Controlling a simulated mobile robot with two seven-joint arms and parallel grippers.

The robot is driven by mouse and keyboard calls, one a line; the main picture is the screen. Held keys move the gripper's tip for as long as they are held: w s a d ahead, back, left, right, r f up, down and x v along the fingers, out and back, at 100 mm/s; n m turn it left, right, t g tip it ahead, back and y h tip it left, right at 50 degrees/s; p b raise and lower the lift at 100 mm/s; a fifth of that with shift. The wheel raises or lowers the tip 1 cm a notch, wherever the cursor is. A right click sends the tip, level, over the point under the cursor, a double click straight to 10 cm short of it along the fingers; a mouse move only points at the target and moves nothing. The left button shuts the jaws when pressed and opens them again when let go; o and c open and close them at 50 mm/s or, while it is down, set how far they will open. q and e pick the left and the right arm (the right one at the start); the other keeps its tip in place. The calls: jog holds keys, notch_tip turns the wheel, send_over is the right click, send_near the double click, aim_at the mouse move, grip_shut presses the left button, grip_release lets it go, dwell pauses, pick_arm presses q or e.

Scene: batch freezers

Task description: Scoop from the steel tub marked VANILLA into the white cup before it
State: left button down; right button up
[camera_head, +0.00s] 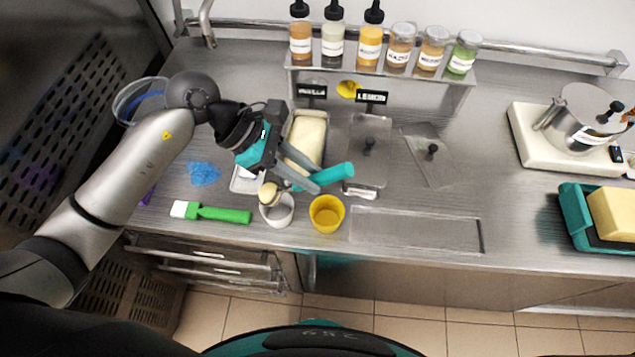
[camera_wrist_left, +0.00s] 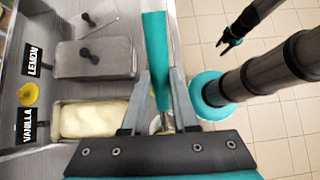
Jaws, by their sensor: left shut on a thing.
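The VANILLA sign (camera_head: 312,91) reads clearly in the wrist view (camera_wrist_left: 28,127). My left gripper (camera_head: 306,180) is shut on the teal handle of a scoop (camera_head: 335,175), also in the wrist view (camera_wrist_left: 155,55). The scoop's head, with pale yellow ice cream (camera_head: 269,192), is over the white cup (camera_head: 277,213), overlapping its rim in view. Whether it touches the cup I cannot tell. My right gripper (camera_wrist_left: 228,44) is small and distant.
A yellow cup (camera_head: 326,214) stands just right of the white cup. A green-handled brush (camera_head: 215,213) and a blue cloth (camera_head: 203,173) lie to the left. A lidded steel tub (camera_head: 368,150) is beside the vanilla. Bottles and jars (camera_head: 370,45) line the back shelf.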

pick_arm(q)
jog(key=shift+a+r+h+b, duration=0.35)
jog(key=shift+a+h+b, duration=0.5)
jog(key=shift+b, duration=0.4)
jog(key=a+h+b, duration=0.1)
jog(key=b, duration=0.2)
jog(key=a+r+h+b, duration=0.1)
jog(key=a+h+b, duration=0.1)
jog(key=b, duration=0.2)
jog(key=shift+w+g+h, duration=0.15)
jog(key=shift+g+h, duration=0.1)
jog(key=shift+g, duration=0.05)
jog(key=shift+a+r+h+b, duration=0.4)
jog(key=shift+a+h+b, duration=0.1)
jog(key=shift+b, duration=0.4)
